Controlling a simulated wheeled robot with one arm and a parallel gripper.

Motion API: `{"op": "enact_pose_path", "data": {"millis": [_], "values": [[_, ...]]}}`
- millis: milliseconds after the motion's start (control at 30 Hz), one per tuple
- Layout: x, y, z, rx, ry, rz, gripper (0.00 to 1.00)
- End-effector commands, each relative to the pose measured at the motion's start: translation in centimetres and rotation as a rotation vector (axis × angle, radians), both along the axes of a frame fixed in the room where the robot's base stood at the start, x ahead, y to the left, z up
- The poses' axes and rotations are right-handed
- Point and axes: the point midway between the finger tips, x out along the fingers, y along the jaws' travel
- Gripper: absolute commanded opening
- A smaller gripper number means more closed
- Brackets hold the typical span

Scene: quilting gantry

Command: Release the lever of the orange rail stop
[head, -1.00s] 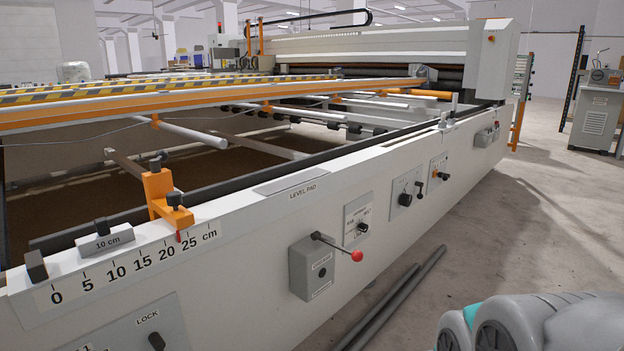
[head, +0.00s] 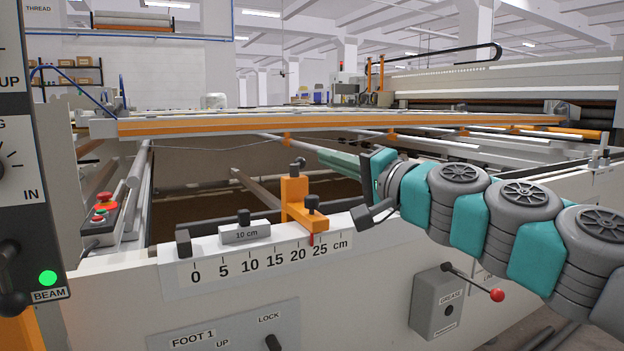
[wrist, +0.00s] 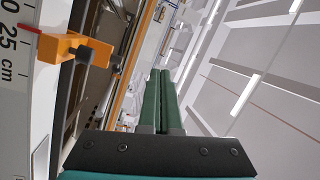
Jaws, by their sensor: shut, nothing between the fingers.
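The orange rail stop (head: 295,200) sits on the rail above the centimetre scale (head: 265,257), with its red pointer close to the 25 mark.
A grey 10 cm block (head: 245,233) lies left of the stop. A lever with a red ball (head: 497,295) sticks out from a grey box at lower right. The control panel (head: 25,200) stands close at left. The orange-edged beam (head: 300,124) runs behind.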

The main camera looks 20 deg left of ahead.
Motion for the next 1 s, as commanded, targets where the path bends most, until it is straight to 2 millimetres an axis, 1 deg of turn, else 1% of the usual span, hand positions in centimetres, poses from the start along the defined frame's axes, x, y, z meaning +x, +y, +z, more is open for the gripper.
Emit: {"op": "enact_pose_path", "data": {"millis": [33, 67, 100, 167, 200, 300, 400, 467, 633, 1000], "values": [[2.5, 0.4, -0.8, 0.072, 0.06, -0.031, 0.0], [4.0, 0.3, -1.1, 0.11, 0.093, -0.055, 0.0], [5.9, 0.3, -1.8, 0.154, 0.14, -0.088, 0.0], [8.4, 0.3, -3.3, 0.203, 0.207, -0.13, 0.0], [10.0, 0.2, -4.4, 0.228, 0.246, -0.162, 0.0], [12.6, 0.4, -6.9, 0.265, 0.323, -0.215, 0.0], [14.0, 0.4, -8.5, 0.282, 0.366, -0.246, 0.0], [14.4, 0.4, -8.8, 0.285, 0.376, -0.254, 0.0], [15.3, 1.0, -8.5, 0.287, 0.377, -0.26, 0.0], [18.1, 3.9, -7.9, 0.285, 0.372, -0.259, 0.0]]}}
